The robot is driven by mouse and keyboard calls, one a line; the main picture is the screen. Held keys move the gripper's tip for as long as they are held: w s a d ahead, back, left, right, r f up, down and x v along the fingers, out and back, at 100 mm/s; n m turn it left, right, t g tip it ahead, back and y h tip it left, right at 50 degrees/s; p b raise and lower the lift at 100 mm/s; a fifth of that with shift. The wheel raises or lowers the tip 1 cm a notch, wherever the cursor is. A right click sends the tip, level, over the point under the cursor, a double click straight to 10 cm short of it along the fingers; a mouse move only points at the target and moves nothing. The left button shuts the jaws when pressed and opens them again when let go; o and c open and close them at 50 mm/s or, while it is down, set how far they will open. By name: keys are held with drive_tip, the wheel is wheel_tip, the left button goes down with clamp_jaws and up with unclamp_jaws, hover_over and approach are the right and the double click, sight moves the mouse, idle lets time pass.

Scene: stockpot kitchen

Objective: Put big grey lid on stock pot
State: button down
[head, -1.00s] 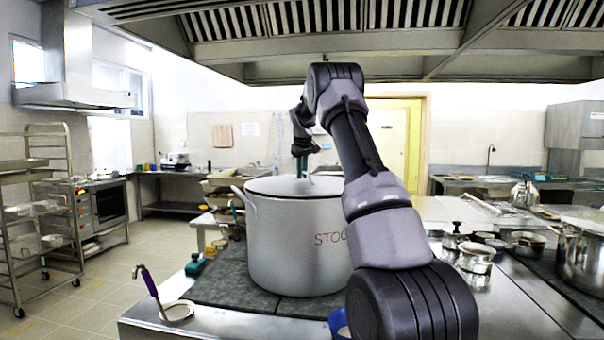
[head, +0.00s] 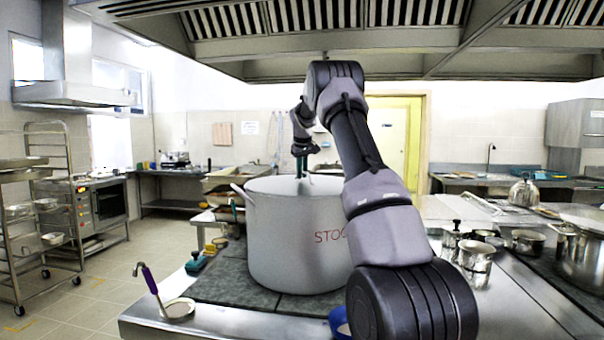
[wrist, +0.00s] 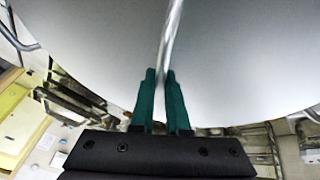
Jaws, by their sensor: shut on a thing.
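The stock pot (head: 285,245) is a large silver pot with red lettering, standing upright on the dark cooktop. The big grey lid (head: 275,186) lies across the pot's top, and it fills much of the wrist view (wrist: 240,60). It looks level in the head view; whether it is fully seated on the rim I cannot tell. My gripper (head: 301,172) is above the lid's middle. In the wrist view, its green fingers (wrist: 163,85) are shut on the lid's metal bar handle (wrist: 172,35). My arm hides the pot's right side.
A ladle with a purple handle (head: 150,280) rests at the counter's front left. A blue item (head: 340,322) is near my arm's base. Several small pots (head: 475,262) and a larger pot (head: 582,255) stand to the right. A wheeled rack (head: 45,210) is at left.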

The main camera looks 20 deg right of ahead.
drive_tip(key=c, duration=0.8)
unclamp_jaws()
drive_tip(key=shift+c, duration=0.2)
drive_tip(key=v, duration=1.1)
drive_tip(key=s+a+r+m+y, duration=0.1)
drive_tip(key=s+a+r, duration=0.45)
drive_tip(key=s, duration=0.45)
drive_tip(key=s+a+f+m+t+y, duration=0.1)
drive_tip(key=s+a, duration=0.5)
drive_tip(key=s, duration=0.7)
drive_tip(key=s+a+f+m+t+y, duration=0.15)
drive_tip(key=s+a, duration=0.35)
drive_tip(key=s, duration=0.7)
drive_tip(key=s+a+f+m, duration=0.2)
drive_tip(key=s+f, duration=0.5)
drive_tip(key=s, duration=0.4)
drive_tip(key=shift+a, duration=0.8)
